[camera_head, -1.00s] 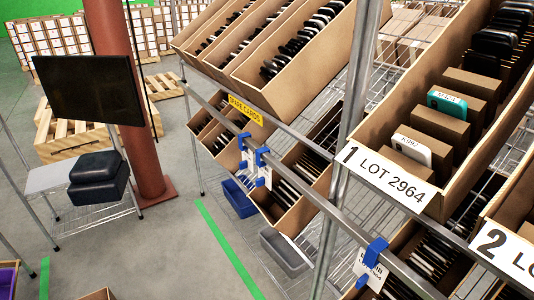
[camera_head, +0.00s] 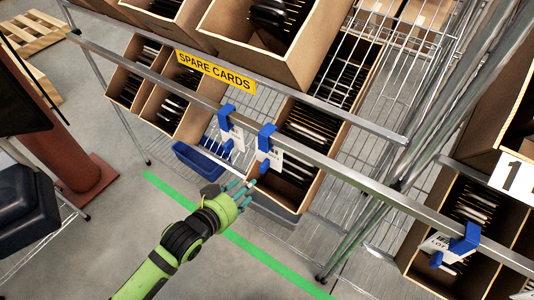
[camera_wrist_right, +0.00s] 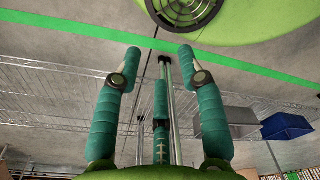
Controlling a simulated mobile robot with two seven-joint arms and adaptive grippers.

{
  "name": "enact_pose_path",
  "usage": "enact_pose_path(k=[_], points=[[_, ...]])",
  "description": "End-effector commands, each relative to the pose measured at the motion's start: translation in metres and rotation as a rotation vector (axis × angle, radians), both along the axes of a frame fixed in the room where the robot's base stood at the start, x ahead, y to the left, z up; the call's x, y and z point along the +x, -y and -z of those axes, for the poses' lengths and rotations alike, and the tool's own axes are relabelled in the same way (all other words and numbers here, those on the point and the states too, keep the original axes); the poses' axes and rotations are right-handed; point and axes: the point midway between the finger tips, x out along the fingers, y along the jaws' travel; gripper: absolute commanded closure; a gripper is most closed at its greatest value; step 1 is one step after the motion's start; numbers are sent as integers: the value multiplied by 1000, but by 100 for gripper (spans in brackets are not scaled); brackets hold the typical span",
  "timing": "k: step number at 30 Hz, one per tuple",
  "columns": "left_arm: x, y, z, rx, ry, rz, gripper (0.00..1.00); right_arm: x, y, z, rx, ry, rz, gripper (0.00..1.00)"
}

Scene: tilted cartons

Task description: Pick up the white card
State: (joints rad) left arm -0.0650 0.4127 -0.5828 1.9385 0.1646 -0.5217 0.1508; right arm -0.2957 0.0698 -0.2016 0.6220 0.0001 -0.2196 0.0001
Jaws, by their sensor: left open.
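White cards hang from blue clips on the metal rail in the head view: one at the left (camera_head: 231,134), one beside it (camera_head: 270,157) in front of an open carton, and one far right (camera_head: 448,246) with printed text. My left gripper (camera_head: 242,187) is open and empty, its fingers pointing up toward the middle card, just below and left of it in the picture. Whether they touch it I cannot tell. In the right wrist view my right gripper (camera_wrist_right: 160,56) has its green fingers spread with nothing between them.
A metal rail (camera_head: 330,160) runs across the rack in front of tilted cartons (camera_head: 301,155) of dark cards. A yellow "SPARE CARDS" sign (camera_head: 215,71) sits above. A blue bin (camera_head: 198,160) is low on the rack. The floor by the green line (camera_head: 275,262) is clear.

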Motion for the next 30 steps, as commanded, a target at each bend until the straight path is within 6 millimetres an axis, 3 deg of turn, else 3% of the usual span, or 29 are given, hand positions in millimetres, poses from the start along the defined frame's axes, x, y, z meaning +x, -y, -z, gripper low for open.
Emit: enact_pose_path(k=[2,5,19,30], points=[[-3,10,-21,-20,25,27,50,-1,2,-1,-2,-2,-1,60],[-2,17,-30,-32,38,40,50,-1,3,-2,-5,-2,-2,60],[43,46,-13,-32,40,39,50,-10,13,-9,-18,-16,-1,60],[50,52,-8,-31,40,40,50,-5,12,-10,-15,-8,-2,60]])
